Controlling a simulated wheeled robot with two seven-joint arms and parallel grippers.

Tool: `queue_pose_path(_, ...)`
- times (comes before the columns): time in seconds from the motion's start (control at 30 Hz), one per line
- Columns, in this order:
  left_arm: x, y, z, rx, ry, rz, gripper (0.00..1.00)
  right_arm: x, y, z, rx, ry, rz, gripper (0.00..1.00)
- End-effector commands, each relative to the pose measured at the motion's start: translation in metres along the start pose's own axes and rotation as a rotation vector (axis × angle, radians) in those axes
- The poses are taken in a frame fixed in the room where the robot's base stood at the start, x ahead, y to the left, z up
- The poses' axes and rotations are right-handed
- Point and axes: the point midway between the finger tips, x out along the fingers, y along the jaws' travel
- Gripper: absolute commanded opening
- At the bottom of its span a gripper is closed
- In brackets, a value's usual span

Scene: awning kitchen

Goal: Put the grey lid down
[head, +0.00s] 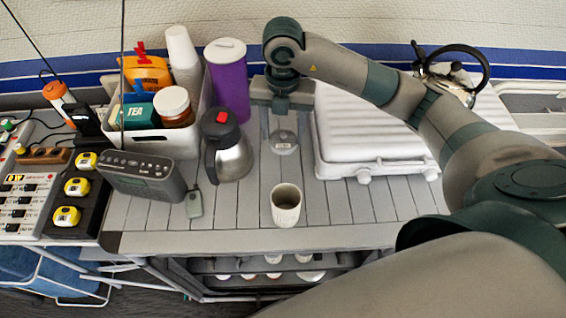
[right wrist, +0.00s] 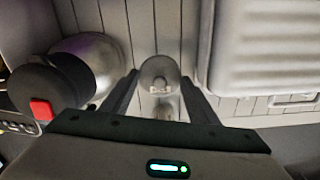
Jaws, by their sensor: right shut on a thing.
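The grey lid (head: 285,148) is a small round disc with a raised middle, over the slatted grey tabletop (head: 240,215) between the steel jug and the white ribbed case. My right gripper (head: 283,128) reaches down from above with a finger on either side of the lid and is shut on it. In the right wrist view the lid (right wrist: 160,72) sits between the two fingertips (right wrist: 163,82). I cannot tell whether the lid touches the slats or hangs just above them. My left gripper is not in view.
The steel jug (head: 233,160) stands close left of the lid, the purple canister (head: 229,85) behind left. The white case (head: 365,130) is close on the right. A pale cup (head: 286,208) stands in front. Slats between cup and lid are clear.

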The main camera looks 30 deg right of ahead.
Motion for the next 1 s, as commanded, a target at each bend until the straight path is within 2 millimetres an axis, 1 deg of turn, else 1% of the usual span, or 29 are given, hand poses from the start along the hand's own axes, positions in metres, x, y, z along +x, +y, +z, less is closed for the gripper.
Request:
queue_pose_path(0.17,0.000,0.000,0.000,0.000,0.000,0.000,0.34,0.001,0.000,0.000,-0.002,0.001,0.000,0.33)
queue_pose_path(0.27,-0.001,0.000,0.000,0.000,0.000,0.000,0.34,0.007,0.000,-0.001,-0.001,0.002,-0.001,0.33)
queue_pose_path(0.47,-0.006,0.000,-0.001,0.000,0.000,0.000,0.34,0.031,-0.001,-0.001,-0.001,0.004,-0.004,0.33)
queue_pose_path(0.6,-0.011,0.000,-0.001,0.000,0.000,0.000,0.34,0.051,-0.001,-0.001,-0.002,0.002,-0.003,0.33)
queue_pose_path(0.7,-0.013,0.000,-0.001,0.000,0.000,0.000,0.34,0.060,0.000,0.000,-0.002,0.001,-0.001,0.33)
queue_pose_path(0.8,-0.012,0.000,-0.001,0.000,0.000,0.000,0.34,0.063,0.000,0.000,-0.002,0.000,0.000,0.33)
queue_pose_path(1.0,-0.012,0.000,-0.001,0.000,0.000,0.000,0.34,0.063,0.000,0.000,-0.003,0.000,0.000,0.33)
